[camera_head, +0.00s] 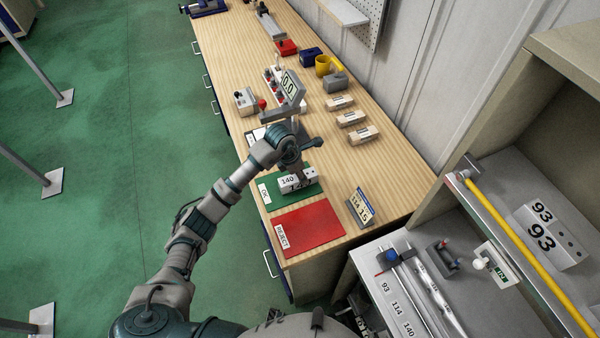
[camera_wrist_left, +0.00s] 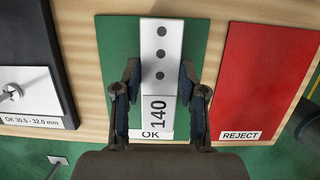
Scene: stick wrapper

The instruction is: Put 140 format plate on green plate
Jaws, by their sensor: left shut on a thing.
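The 140 format plate (camera_head: 287,183) is a white block with "140" on it and dark round holes. It is over the green plate (camera_head: 283,202), which is labelled OK. In the left wrist view the format plate (camera_wrist_left: 160,45) lies lengthwise across the green plate (camera_wrist_left: 117,42), its "140" end near the OK label. My left gripper (camera_head: 297,174) is shut on the format plate from above, a finger on each side; it also shows in the left wrist view (camera_wrist_left: 160,72). Whether the block touches the green plate is hard to tell. My right gripper is not in view.
A red REJECT plate (camera_head: 308,228) lies beside the green plate. Several wooden blocks line the wall side. A shelf holds a 93 block (camera_head: 552,237).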

